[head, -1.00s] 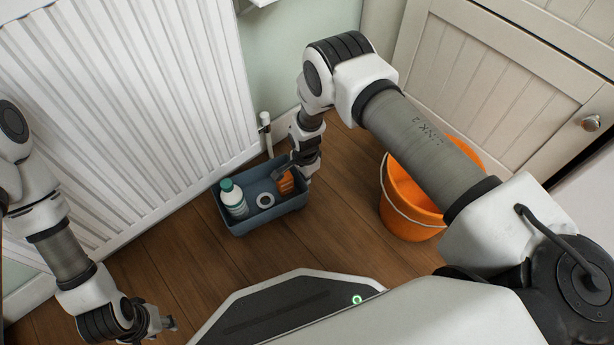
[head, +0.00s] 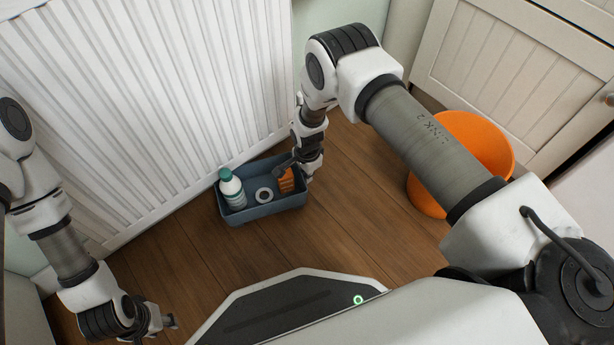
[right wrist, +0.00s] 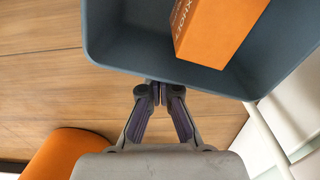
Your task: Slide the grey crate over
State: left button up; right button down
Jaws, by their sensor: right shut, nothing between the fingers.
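The grey crate (head: 262,211), blue-grey and open-topped, stands on the wood floor beside the radiator.
The white radiator (head: 150,90) runs close behind the crate. An orange bucket (head: 475,145) stands to the right, partly behind my right arm, with a panelled cabinet (head: 520,70) beyond. Bare floor (head: 180,250) lies left of the crate.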

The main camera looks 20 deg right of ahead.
notch_tip(320, 180, up, 11)
jog(key=c, duration=1.7)
grip_release()
jog(key=shift+r, duration=0.1)
jog(key=n, duration=0.4)
jog(key=a+f+n+p, duration=0.1)
jog(key=n, duration=0.9)
jog(key=shift+w+a+f+y, duration=0.2)
jog(key=shift+w+f+y, duration=0.1)
jog(key=shift+f, duration=0.1)
notch_tip(320, 180, down, 8)
jog(key=b, duration=0.4)
jog(key=shift+a, duration=0.15)
jog(key=shift+r, duration=0.1)
